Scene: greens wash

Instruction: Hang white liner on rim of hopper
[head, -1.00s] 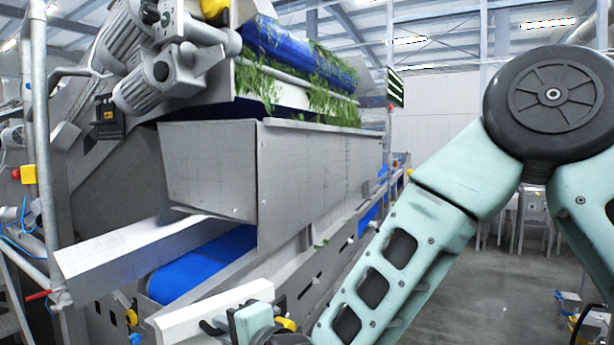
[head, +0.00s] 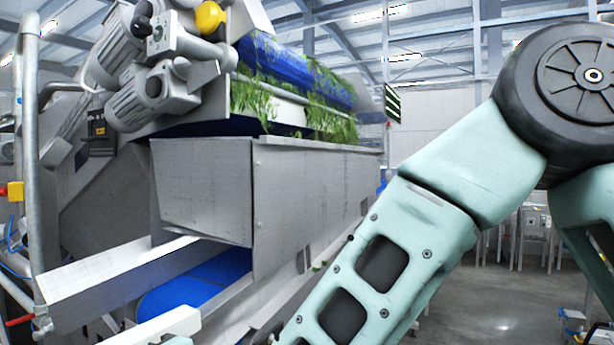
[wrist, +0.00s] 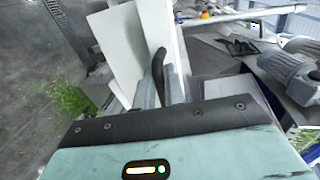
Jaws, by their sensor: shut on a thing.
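The hopper (head: 200,190) is a grey sheet-metal box below the green-covered blue roller in the head view. The white liner (head: 158,330) shows only as a pale strip at the bottom edge there, below and in front of the hopper. In the wrist view, the liner (wrist: 122,45) appears as pale panels beyond my fingers. My gripper (wrist: 162,85) is shut on the liner, with a dark curved part standing between the fingers. The gripper is almost wholly below the head picture. The liner's lower part and its exact grip point are hidden.
A pale metal chute (head: 120,280) and a blue belt (head: 195,285) lie below the hopper. Grey motors (head: 140,95) and a vertical pipe (head: 31,140) stand at left. Loose greens (head: 290,95) hang above the hopper. Open floor (head: 480,305) lies at right.

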